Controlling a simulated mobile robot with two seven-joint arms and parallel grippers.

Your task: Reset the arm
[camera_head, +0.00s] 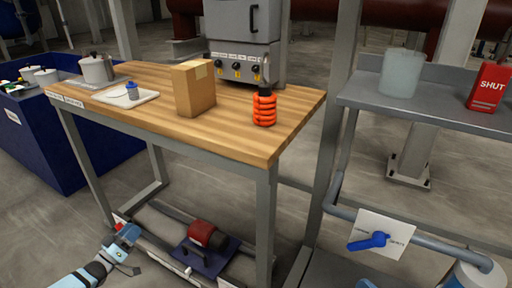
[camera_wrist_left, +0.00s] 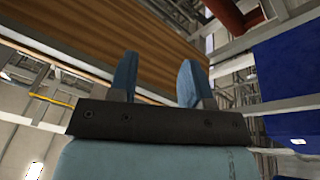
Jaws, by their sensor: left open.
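My left arm comes in from the lower left in the head view. Its gripper (camera_head: 126,238) is low beside the near left legs of the wooden-topped table (camera_head: 215,122), below the tabletop. In the left wrist view the two blue fingers of the left gripper (camera_wrist_left: 157,78) stand apart with nothing between them. The brown wood of the table (camera_wrist_left: 75,32) shows behind them, and a blue bin (camera_wrist_left: 288,85) is at the right. My right gripper is not seen; a small blue piece at the bottom edge of the head view is too cut off to identify.
The table carries a pot (camera_head: 96,69), a white tray (camera_head: 125,96), a cardboard box (camera_head: 193,89) and an orange coiled item (camera_head: 264,108). A red motor-like unit (camera_head: 203,233) sits beneath. A metal shelf (camera_head: 440,112) and blue-handled valve (camera_head: 372,241) stand right.

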